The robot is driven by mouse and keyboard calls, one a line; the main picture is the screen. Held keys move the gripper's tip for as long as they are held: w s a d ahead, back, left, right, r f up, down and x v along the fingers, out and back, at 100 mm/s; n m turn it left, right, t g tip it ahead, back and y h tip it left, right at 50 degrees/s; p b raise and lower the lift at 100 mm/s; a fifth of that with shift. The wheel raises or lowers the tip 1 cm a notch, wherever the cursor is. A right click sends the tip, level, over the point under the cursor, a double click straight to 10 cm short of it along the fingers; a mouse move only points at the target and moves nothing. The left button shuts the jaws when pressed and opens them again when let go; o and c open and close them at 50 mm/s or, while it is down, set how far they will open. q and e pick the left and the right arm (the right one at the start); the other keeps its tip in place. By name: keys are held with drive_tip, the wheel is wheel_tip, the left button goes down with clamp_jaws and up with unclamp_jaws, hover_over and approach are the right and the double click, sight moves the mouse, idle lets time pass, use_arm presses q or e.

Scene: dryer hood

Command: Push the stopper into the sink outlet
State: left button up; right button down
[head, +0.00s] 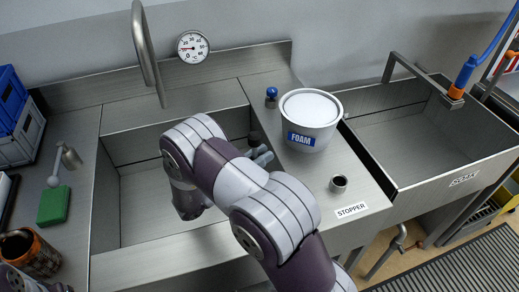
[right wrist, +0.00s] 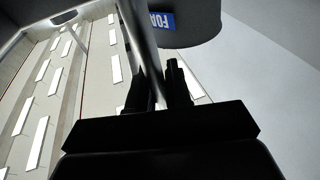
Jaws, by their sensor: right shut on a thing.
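My right arm reaches over the near edge into the left sink basin (head: 130,200) in the head view. My right gripper (head: 262,156) is by the basin's right wall, partly hidden by my arm. In the right wrist view its dark fingers (right wrist: 160,88) are shut on a grey rod-like thing (right wrist: 142,40), which seems to be the stopper; its ends are unclear. A small dark-mouthed cup (head: 339,184) stands by the STOPPER label (head: 351,210) and looks empty. The sink outlet is not visible; my arm covers part of the basin. My left gripper is out of view.
A white FOAM tub (head: 311,122) and a blue-topped knob (head: 271,96) stand on the counter right of my gripper. A tall faucet (head: 146,55) rises behind the left basin. A second basin (head: 430,140) lies right. Blue and grey crates (head: 18,140) are at left.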

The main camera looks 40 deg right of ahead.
drive_tip(key=shift+s+a+f+b, duration=0.1)
drive_tip(key=shift+f+b, duration=2.55)
drive_tip(key=shift+f, duration=0.6)
drive_tip(key=shift+f+b, duration=0.4)
drive_tip(key=shift+f, duration=0.25)
drive_tip(key=shift+r+p, duration=0.1)
drive_tip(key=shift+p, duration=0.25)
drive_tip(key=shift+f+b, duration=1.35)
drive_tip(key=shift+f, duration=0.55)
drive_tip(key=c, duration=1)
unclamp_jaws()
drive_tip(key=shift+r, duration=0.15)
